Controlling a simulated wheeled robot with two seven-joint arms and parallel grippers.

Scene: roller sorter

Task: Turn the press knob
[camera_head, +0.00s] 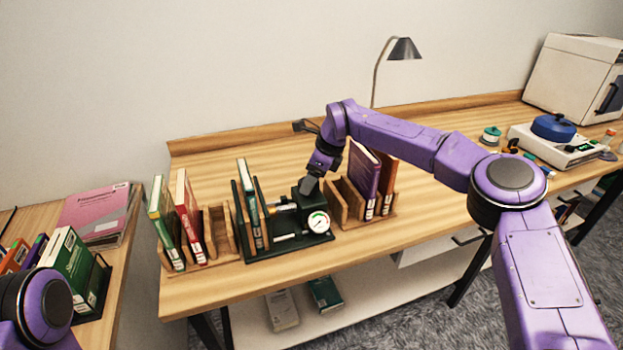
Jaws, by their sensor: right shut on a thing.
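The dark green press (290,243) stands on the wooden table. It has a round white gauge (318,222) on its front, a block at its right end and light rods. A book (250,205) stands upright between its plates at the left. My right gripper (309,186) points down onto the top of the block and is shut on the press knob there. The gripper covers the knob, so its shape and angle are hidden. Of my left arm only a link shows at the lower left; its gripper is out of view.
Wooden racks with books flank the press: a left rack (222,240) and a right rack (345,205). A lamp (404,49) stands behind. A scale-like device with a blue top (553,127) is at the far right. The table behind the press is clear.

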